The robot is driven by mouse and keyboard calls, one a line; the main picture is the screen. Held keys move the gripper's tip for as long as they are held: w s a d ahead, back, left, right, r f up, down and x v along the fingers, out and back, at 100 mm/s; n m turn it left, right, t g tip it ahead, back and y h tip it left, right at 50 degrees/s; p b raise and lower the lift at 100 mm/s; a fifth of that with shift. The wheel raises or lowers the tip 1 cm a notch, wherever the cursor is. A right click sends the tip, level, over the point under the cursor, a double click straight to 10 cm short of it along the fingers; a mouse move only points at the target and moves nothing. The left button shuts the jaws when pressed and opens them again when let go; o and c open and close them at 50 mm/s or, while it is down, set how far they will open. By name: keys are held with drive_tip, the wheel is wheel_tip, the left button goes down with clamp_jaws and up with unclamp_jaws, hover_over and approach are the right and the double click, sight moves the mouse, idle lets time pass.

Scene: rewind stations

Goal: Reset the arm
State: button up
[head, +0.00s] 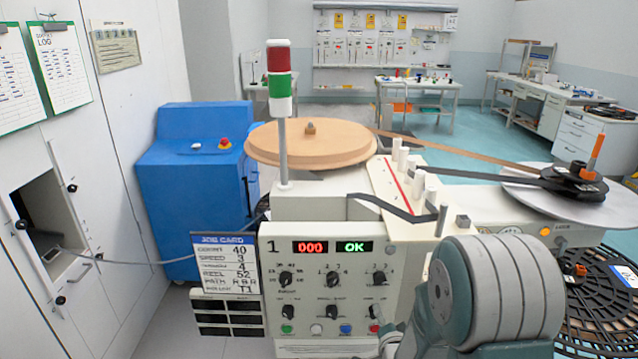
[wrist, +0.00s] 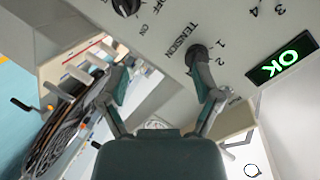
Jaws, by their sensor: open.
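My gripper (wrist: 162,84) is open and empty in the wrist view, with its two fingers spread in front of the control panel. The right fingertip overlaps the tension knob (wrist: 198,55); I cannot tell whether they touch. The rewind station's panel (head: 310,262) carries a red 000 display (head: 310,247), a green OK display (head: 354,247), several black knobs and a row of coloured buttons.
A tan reel (head: 310,145) and a grey reel plate (head: 550,200) sit on top of the machine. A signal tower (head: 281,85) rises behind the panel. A job card (head: 225,264) hangs left of it. A blue cabinet (head: 190,190) stands behind left. Open floor lies farther back.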

wheel_tip(320, 180, up, 8)
drive_tip(key=s+n+g, duration=0.3)
drive_tip(key=s+r+n+g, duration=0.3)
drive_tip(key=s+r+n, duration=0.1)
drive_tip(key=s, duration=0.8)
drive_tip(key=s+r+n+g, duration=0.3)
drive_tip(key=s+r, duration=0.4)
drive_tip(key=s, duration=0.5)
drive_tip(key=shift+s+r+n, duration=0.2)
drive_tip(key=shift+s+n, duration=0.2)
drive_tip(key=shift+a, duration=0.1)
drive_tip(key=shift+c, duration=0.3)
